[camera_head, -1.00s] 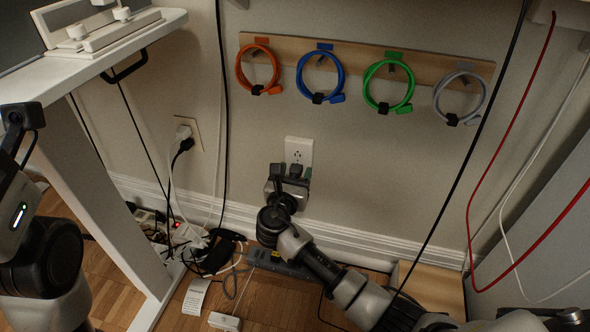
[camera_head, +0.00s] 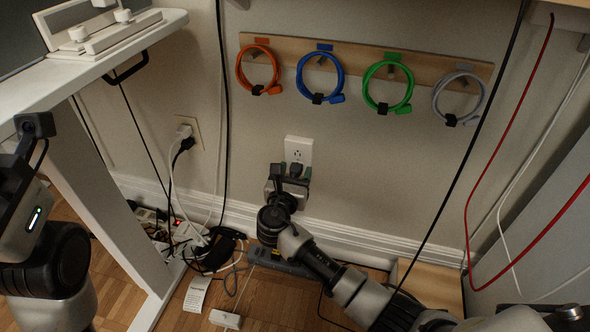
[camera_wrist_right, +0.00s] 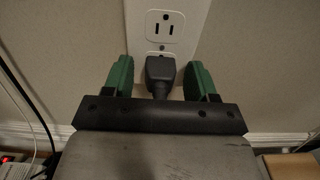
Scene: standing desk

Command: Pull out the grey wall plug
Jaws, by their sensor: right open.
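The grey wall plug (camera_wrist_right: 160,74) sits in the lower socket of the white wall outlet (camera_wrist_right: 163,28); the upper socket is empty. In the head view the outlet (camera_head: 298,147) is low on the wall, and the plug (camera_head: 296,170) is mostly covered by my gripper. My right gripper (camera_wrist_right: 158,78) is open, with one green finger on each side of the plug and a visible gap on both sides. It also shows in the head view (camera_head: 291,174), right in front of the outlet. My left arm is at the left edge; its gripper's fingers are out of view.
Another outlet (camera_head: 187,133) with white and black plugs is to the left. Coiled orange, blue, green and grey cables hang on a wooden rail (camera_head: 425,70) above. A power strip (camera_head: 280,262) and tangled cords lie on the floor. A white desk leg (camera_head: 110,205) stands at left.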

